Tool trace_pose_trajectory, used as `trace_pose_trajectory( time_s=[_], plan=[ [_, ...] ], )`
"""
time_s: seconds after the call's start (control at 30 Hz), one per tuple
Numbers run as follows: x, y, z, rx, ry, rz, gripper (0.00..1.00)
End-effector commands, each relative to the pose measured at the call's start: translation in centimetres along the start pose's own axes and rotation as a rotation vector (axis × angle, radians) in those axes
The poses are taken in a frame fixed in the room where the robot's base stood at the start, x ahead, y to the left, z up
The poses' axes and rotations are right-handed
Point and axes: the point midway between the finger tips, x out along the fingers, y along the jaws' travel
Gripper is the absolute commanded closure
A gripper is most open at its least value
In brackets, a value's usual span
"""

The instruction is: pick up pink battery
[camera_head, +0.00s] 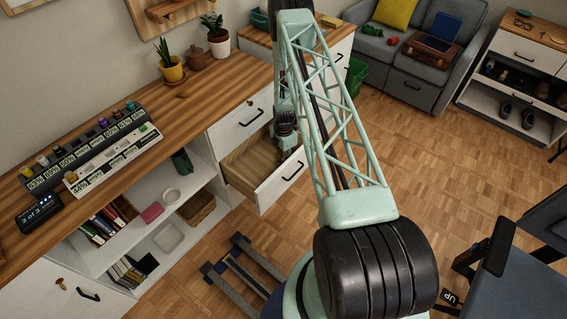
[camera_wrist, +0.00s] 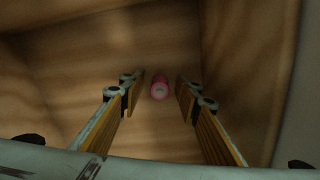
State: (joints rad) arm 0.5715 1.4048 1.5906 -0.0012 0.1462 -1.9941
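A small pink battery (camera_wrist: 159,88) lies on the wooden floor of a drawer in the wrist view, with a pale round end facing the camera. My gripper (camera_wrist: 160,92) is open, with one finger on each side of the battery and visible gaps to both. I cannot tell how far above the drawer floor the fingertips are. In the head view the open drawer (camera_head: 241,176) takes in the end of my arm, and the battery is hidden there.
Wooden drawer walls (camera_wrist: 245,70) stand close around my gripper. The wooden counter (camera_head: 110,165) above holds a rack of batteries (camera_head: 85,150), a small display (camera_head: 40,212) and potted plants (camera_head: 172,70). Open shelves (camera_head: 150,230) are left of the drawer. A blue chair (camera_head: 515,280) stands at right.

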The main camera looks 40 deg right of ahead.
Motion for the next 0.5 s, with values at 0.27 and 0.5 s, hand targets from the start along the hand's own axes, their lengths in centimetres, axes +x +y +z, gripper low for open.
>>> trace_pose_trajectory(
  time_s=[0.27,0.5],
  plan=[
    [-0.01,0.0,0.0,0.0,0.0,0.0,0.7],
    [-0.01,0.0,0.0,0.0,0.0,0.0,0.88]
  ],
)
